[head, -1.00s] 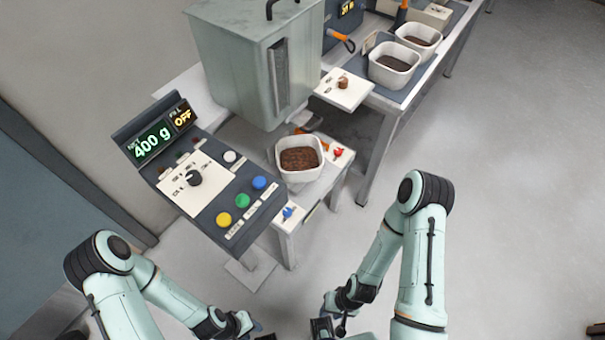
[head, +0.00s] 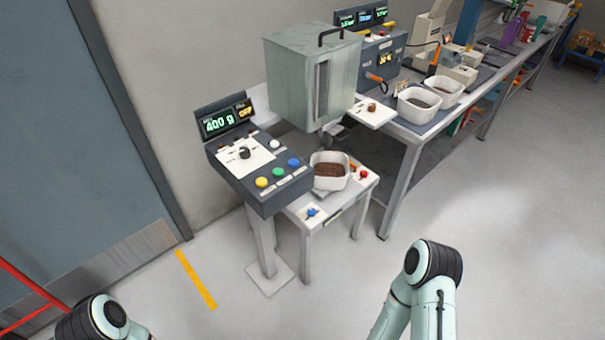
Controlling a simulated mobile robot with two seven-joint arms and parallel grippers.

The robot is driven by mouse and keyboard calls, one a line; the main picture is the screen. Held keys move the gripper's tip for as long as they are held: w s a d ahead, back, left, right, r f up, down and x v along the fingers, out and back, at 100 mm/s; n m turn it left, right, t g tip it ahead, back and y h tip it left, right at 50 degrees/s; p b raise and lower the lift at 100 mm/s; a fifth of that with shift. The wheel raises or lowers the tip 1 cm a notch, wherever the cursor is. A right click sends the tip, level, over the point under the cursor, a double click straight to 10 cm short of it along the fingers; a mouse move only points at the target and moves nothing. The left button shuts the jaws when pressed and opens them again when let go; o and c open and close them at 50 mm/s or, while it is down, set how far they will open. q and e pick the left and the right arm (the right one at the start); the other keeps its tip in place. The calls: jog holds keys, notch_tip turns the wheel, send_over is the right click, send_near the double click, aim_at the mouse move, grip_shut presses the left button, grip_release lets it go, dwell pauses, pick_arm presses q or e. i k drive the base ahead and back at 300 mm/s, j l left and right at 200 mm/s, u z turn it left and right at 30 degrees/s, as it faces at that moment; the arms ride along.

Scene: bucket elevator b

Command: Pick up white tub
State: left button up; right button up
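A white tub (head: 330,184) with brown granular contents stands on the small platform under the grey-green hopper (head: 310,80), right of the control panel. Its opening faces up and it looks upright. Two more white tubs with dark contents stand on the bench at the right, the nearer one (head: 417,118) and the farther one (head: 444,105). My left and right arms show only in part at the bottom edge, well apart from the tub. Neither gripper is in the frame now.
The control panel (head: 259,160) has yellow, green and blue buttons and a display reading 400 g and OFF. A long bench (head: 402,183) with machines runs to the upper right. The floor (head: 330,290) in front is clear. A red rail (head: 28,285) is at lower left.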

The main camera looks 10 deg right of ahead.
aim_at(331, 169)
jog(key=u, duration=1.75)
jog(key=k+l+u, duration=0.1)
jog(key=l, duration=0.25)
jog(key=k+l+u, duration=0.1)
jog(key=l, duration=0.2)
jog(key=k+l+u, duration=0.1)
jog(key=l, duration=0.2)
jog(key=k+l, duration=0.1)
jog(key=l, duration=0.25)
jog(key=k+l, duration=0.15)
jog(key=l, duration=0.2)
jog(key=k+l, duration=0.1)
jog(key=l, duration=0.25)
jog(key=k+l, duration=0.1)
jog(key=l, duration=0.3)
jog(key=k+l, duration=0.15)
jog(key=l, duration=0.2)
jog(key=k+l, duration=0.1)
jog(key=l, duration=0.25)
